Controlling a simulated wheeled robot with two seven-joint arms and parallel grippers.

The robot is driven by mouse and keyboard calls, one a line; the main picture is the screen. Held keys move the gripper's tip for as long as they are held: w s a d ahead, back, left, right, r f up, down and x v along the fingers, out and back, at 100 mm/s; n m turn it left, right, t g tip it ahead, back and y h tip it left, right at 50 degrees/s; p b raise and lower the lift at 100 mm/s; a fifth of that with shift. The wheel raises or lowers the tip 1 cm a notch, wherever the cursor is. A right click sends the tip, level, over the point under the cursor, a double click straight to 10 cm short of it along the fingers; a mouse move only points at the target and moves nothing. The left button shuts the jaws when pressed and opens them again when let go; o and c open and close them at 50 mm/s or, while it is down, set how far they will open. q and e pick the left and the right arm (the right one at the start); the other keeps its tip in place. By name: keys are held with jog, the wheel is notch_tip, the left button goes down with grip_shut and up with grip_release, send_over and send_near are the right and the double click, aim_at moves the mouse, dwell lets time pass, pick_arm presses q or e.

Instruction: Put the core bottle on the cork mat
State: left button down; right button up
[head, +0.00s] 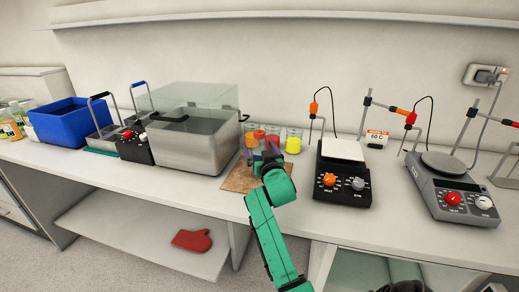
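The cork mat (238,181) lies on the counter to the right of the grey metal bath, partly hidden by my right arm. My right gripper (268,158) is over the mat's back right part, pointing away from me. The green wrist hides most of the fingers, and I cannot tell whether they hold anything. I cannot tell which thing is the core bottle. My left gripper is out of view.
A grey water bath (205,150) with a raised clear lid stands left of the mat. A black hotplate (342,185) and a grey stirrer (453,190) stand right. A blue bin (68,122) is far left. A red mitt (192,240) lies on the lower shelf.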

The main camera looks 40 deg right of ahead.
jog(key=shift+s, duration=0.1)
jog(key=shift+s+a+f, duration=0.15)
jog(key=shift+s, duration=0.1)
jog(key=b+v, duration=0.1)
jog(key=v, duration=1)
jog(key=shift+b, duration=0.3)
jog(key=shift+a, duration=0.1)
